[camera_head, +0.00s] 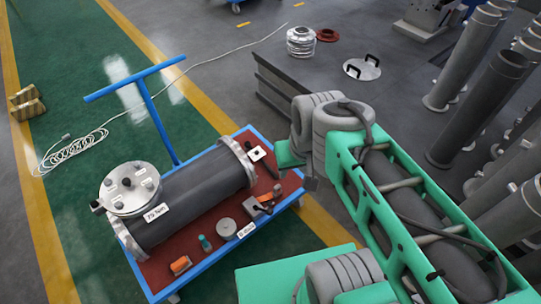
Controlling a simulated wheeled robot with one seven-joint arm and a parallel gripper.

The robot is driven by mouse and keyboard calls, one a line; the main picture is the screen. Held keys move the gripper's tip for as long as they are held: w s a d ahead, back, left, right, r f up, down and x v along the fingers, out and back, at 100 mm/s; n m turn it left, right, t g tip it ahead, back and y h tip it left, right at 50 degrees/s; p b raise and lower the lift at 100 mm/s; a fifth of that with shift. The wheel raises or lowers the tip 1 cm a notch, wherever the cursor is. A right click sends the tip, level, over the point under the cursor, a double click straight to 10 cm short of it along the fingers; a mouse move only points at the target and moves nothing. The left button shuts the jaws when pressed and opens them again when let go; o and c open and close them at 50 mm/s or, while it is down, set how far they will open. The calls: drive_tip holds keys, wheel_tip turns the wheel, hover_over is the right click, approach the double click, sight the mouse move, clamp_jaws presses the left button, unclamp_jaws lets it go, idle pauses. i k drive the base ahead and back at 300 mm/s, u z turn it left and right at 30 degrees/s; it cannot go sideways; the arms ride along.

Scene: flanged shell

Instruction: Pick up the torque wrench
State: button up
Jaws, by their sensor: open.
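My gripper (309,183) hangs at the end of my green and grey arm, just off the right end of the blue cart (198,271). It is open and partly hidden by my wrist; nothing shows between its fingers. I cannot identify the torque wrench for certain. A slim dark tool (268,165) lies by the right flange of the grey shell, left of my gripper. A grey and orange tool (264,202) and a small brown-handled item (277,190) lie nearby on the red cart top.
The flanged shell (190,193) fills the cart's rear half. An orange item (180,265), a teal bottle (205,243) and a grey round part (226,229) lie in front. A dark bench (290,85) stands behind; grey pipes (480,105) stand at right.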

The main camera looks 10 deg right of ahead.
sight(248, 148)
drive_tip(key=u, duration=0.05)
drive_tip(key=k, duration=0.45)
drive_tip(key=z, duration=0.7)
drive_tip(key=i, duration=1.25)
drive_tip(key=u, duration=0.95)
